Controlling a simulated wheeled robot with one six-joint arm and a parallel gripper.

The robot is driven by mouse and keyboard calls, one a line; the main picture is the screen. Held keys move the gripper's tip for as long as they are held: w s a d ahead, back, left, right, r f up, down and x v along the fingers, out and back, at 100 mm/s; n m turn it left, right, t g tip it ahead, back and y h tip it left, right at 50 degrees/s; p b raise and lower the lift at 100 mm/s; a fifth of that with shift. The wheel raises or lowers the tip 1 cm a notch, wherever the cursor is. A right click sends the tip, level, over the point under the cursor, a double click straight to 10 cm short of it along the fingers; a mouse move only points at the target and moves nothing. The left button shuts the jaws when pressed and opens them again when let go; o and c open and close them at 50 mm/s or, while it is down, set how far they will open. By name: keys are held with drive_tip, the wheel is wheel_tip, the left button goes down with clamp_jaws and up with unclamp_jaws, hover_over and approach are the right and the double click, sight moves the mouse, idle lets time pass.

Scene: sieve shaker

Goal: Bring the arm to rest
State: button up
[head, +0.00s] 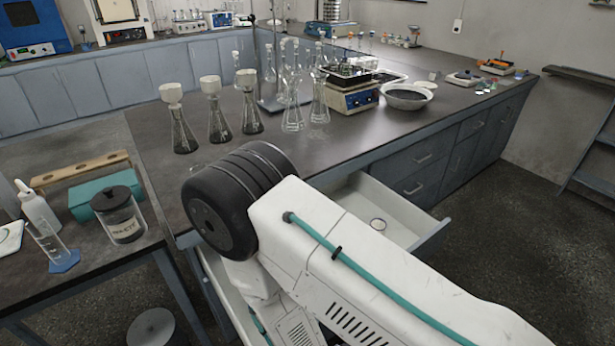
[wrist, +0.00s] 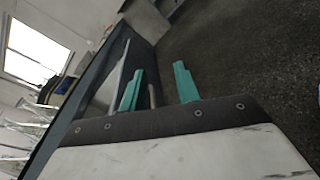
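My arm, white with a teal hose, reaches across the lower middle of the head view, its black joint in front of the dark-topped bench (head: 315,155). The wrist view is tilted, with the dark floor (wrist: 240,60) beyond the fingers and the bench side to the left. In the head view the gripper is hidden.
Conical flasks (head: 219,125) with white funnels stand on the bench near my arm. A side table (head: 85,275) at left holds a labelled jar (head: 119,214).

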drive_tip(key=s+d+r+m+g+y, duration=0.2)
drive_tip(key=r+m, duration=0.4)
drive_tip(key=r, duration=0.7)
drive_tip(key=s+d+r+m+g+y, duration=0.2)
drive_tip(key=r+m+y, duration=0.4)
drive_tip(key=r, duration=0.7)
drive_tip(key=s+d+r+m+g+y, duration=0.3)
drive_tip(key=s+r+m+y, duration=0.2)
drive_tip(key=r, duration=0.8)
drive_tip(key=shift+s+m+g+y, duration=0.15)
drive_tip(key=shift+m+g+y, duration=0.15)
drive_tip(key=shift+m+y, duration=0.2)
